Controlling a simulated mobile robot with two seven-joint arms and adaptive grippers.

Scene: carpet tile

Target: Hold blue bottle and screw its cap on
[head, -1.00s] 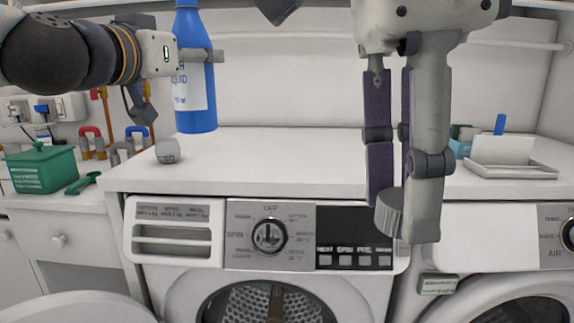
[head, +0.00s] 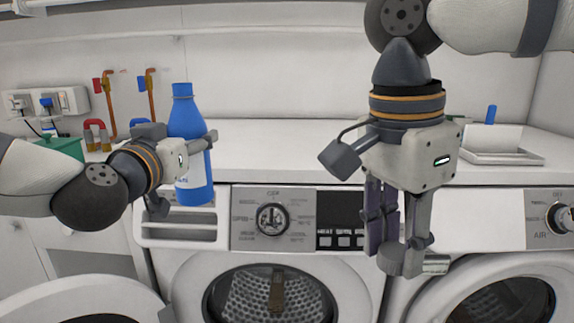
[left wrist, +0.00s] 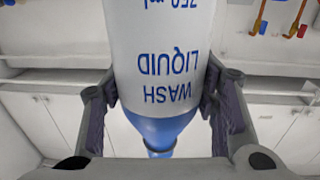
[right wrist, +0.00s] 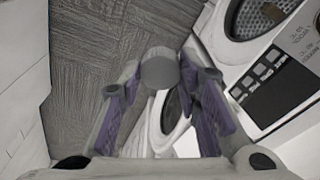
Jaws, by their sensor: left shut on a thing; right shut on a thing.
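The blue bottle (head: 188,122) is upright in the head view, with a bare blue neck and a white label. It is held in front of the counter's front edge, at the left. My left gripper (head: 196,148) is shut around its body. In the left wrist view the bottle (left wrist: 165,85) sits between both fingers, its neck partly hidden. My right gripper (head: 392,255) points down at the right and is shut on the ribbed grey cap (head: 390,262). The cap also shows between the fingertips in the right wrist view (right wrist: 160,68). Cap and bottle are well apart.
A white counter (head: 285,150) runs behind both grippers. A washing machine (head: 340,270) with an open round door (head: 85,300) stands below. A white tray (head: 500,157) lies at the right. A green box (head: 62,148) is at the left. The space between the grippers is free.

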